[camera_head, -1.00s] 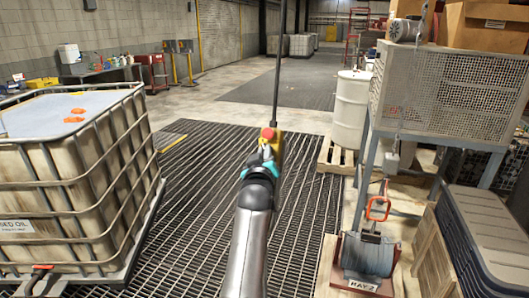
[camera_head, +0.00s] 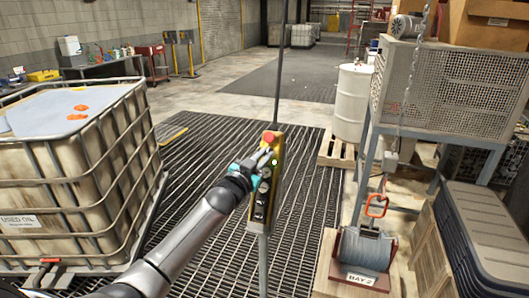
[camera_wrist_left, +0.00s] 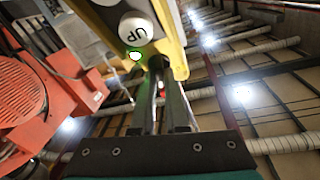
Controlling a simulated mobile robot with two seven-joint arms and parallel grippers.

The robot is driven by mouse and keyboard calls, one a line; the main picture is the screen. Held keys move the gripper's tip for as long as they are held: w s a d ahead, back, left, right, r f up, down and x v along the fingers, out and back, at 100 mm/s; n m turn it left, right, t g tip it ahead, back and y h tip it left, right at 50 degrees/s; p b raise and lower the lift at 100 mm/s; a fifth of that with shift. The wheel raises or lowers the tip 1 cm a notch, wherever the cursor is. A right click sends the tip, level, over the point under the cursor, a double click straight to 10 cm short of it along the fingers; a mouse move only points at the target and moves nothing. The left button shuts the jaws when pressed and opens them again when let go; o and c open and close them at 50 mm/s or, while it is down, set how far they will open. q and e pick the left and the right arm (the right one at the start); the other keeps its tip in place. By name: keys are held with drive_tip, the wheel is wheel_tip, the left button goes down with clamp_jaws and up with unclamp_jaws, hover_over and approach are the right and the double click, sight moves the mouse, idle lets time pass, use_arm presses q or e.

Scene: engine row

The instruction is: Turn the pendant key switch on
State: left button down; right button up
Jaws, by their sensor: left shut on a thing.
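The yellow pendant (camera_head: 256,212) hangs upright from a dark cable in the middle of the head view. It has a red button (camera_head: 268,137) at the top, a small green light, and several round buttons below. My left gripper (camera_head: 266,157) reaches it from the lower left, just under the red button. In the left wrist view the fingers (camera_wrist_left: 160,92) are close together against the pendant (camera_wrist_left: 174,40), beside the lit green lamp (camera_wrist_left: 135,55) and the UP button (camera_wrist_left: 136,28). They are shut on the key switch, which they mostly hide.
A caged used-oil tank (camera_head: 75,195) stands at the left. The grating floor (camera_head: 205,150) around the pendant is clear.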

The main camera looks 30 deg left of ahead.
use_arm(q)
drive_tip(key=shift+a+r+m+h+p, duration=0.15)
drive_tip(key=shift+m+h+p, duration=0.5)
drive_tip(key=shift+m, duration=0.95)
drive_tip(key=shift+m+h, duration=0.3)
drive_tip(key=shift+h, duration=0.05)
drive_tip(key=c, duration=0.9)
unclamp_jaws()
drive_tip(key=shift+s+f, duration=0.2)
drive_tip(key=shift+s, duration=0.4)
drive_tip(key=s+b, duration=0.1)
drive_tip(key=s, duration=1.3)
drive_tip(key=shift+r+b, duration=0.15)
drive_tip(key=shift+b, duration=0.25)
